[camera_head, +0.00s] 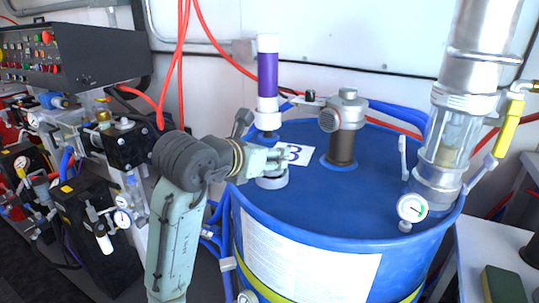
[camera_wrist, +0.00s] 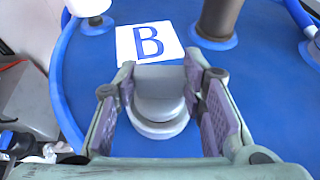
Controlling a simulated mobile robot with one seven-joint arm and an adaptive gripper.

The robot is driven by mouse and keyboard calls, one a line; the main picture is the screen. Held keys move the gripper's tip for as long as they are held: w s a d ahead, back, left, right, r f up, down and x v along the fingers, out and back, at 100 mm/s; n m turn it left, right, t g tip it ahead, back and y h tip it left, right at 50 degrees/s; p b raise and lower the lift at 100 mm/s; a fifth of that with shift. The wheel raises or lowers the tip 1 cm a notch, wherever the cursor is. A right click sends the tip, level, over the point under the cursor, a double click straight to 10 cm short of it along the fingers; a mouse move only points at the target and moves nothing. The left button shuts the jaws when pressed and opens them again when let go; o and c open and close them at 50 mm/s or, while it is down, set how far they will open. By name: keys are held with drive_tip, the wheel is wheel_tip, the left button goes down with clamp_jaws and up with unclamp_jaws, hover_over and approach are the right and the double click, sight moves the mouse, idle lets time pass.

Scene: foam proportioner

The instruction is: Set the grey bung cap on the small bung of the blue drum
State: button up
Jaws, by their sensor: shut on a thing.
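The blue drum (camera_head: 330,215) stands upright, its flat blue lid filling much of both views. My gripper (camera_head: 284,160) is low over the lid's near left part. In the wrist view my gripper (camera_wrist: 160,76) has its fingers on either side of the grey bung cap (camera_wrist: 159,82) and is shut on it. A round grey rim (camera_wrist: 160,130), which seems to be the small bung, shows directly under the cap; this rim (camera_head: 272,182) also shows below my fingers in the head view. I cannot tell whether cap and bung touch.
A white "B" label (camera_wrist: 150,41) lies just beyond the cap. A purple and white column (camera_head: 267,78), a brown pipe with a grey fitting (camera_head: 342,147) and a clear metal cylinder (camera_head: 452,135) rise from the lid. A control box (camera_head: 75,55) stands left.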

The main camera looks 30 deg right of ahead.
drive_tip(key=shift+f+b, duration=0.55)
drive_tip(key=o, duration=0.9)
drive_tip(key=shift+c, duration=0.2)
drive_tip(key=p+v, duration=0.1)
drive_tip(key=v, duration=1)
drive_tip(key=shift+p, duration=0.3)
drive_tip(key=shift+f, duration=0.1)
